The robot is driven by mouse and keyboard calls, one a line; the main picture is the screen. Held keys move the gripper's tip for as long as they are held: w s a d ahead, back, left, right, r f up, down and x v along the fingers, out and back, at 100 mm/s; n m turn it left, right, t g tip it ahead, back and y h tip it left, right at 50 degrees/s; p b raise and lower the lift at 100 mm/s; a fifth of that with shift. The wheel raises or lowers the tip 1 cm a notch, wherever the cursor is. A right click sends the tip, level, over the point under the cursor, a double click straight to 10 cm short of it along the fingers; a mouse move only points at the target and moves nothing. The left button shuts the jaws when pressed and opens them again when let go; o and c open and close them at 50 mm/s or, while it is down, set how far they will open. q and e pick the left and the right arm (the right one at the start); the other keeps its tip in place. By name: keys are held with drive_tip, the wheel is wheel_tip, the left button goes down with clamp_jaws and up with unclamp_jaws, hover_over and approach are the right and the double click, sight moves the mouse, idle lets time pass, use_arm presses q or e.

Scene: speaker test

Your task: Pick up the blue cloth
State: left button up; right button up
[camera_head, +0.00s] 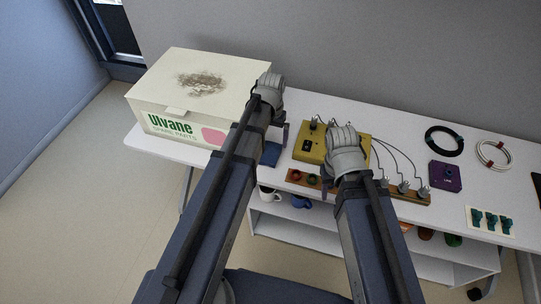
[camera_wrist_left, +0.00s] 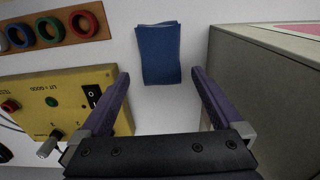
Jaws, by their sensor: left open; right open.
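The blue cloth (camera_wrist_left: 158,50) lies folded flat on the white table in the left wrist view. In the head view it shows as a small dark blue patch (camera_head: 269,154) beside my left arm. My left gripper (camera_wrist_left: 160,76) is open and empty, its two purple fingers apart. The cloth lies beyond the fingertips, roughly centred between them. In the head view my left gripper (camera_head: 277,136) is mostly hidden behind its wrist. My right gripper (camera_head: 332,176) is over the front of the yellow test box; its wrist hides most of its fingers, and I see nothing held.
A large cream box marked Ulvane (camera_head: 160,127) stands left of the cloth. The yellow test box (camera_head: 312,147) with switch and wires is to the right, near a wooden strip with coloured rings (camera_wrist_left: 58,28). Cable coils (camera_head: 444,141) and a purple device (camera_head: 444,177) lie further right.

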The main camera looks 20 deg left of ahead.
sight(270, 152)
use_arm(q)
drive_tip(key=shift+s+a+f+b, duration=0.1)
drive_tip(key=shift+s+f+b, duration=0.1)
drive_tip(key=shift+f+b, duration=1.15)
drive_tip(key=shift+s+f+b, duration=0.15)
drive_tip(key=shift+f+b, duration=1.1)
drive_tip(key=shift+f, duration=0.05)
drive_tip(key=shift+r, duration=0.1)
drive_tip(key=shift+c, duration=0.2)
drive_tip(key=c, duration=1.1)
drive_tip(key=shift+r, duration=0.1)
wheel_tip(270, 152, up, 10)
drive_tip(key=p, duration=1)
